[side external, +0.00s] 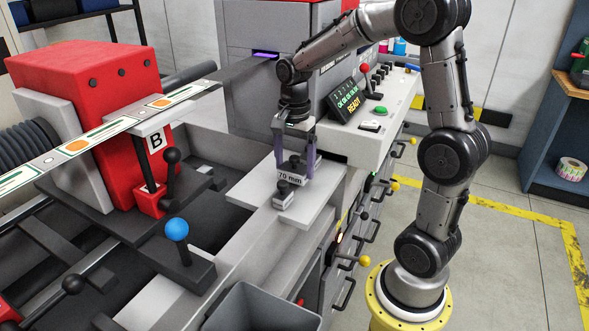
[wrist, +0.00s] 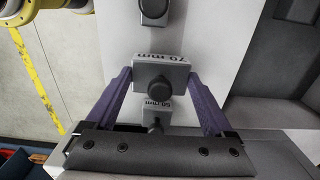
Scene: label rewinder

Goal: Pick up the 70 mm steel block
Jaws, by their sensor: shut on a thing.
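The 70 mm steel block (side external: 291,177) is a grey block with a dark knob and "70 mm" printed on its face. My gripper (side external: 294,168) points down at it, with one purple finger on each side, and is shut on it. In the wrist view the 70 mm block (wrist: 175,76) sits between the fingertips of my gripper (wrist: 162,78). The block is over the pale plate (side external: 315,208); I cannot tell whether it touches it.
A smaller block marked 50 mm (wrist: 151,104) is close beside the held block in the wrist view. Another knobbed block (side external: 283,201) stands on the plate toward the side camera. A grey bin (side external: 262,308) is below. The control panel (side external: 385,125) rises behind my gripper.

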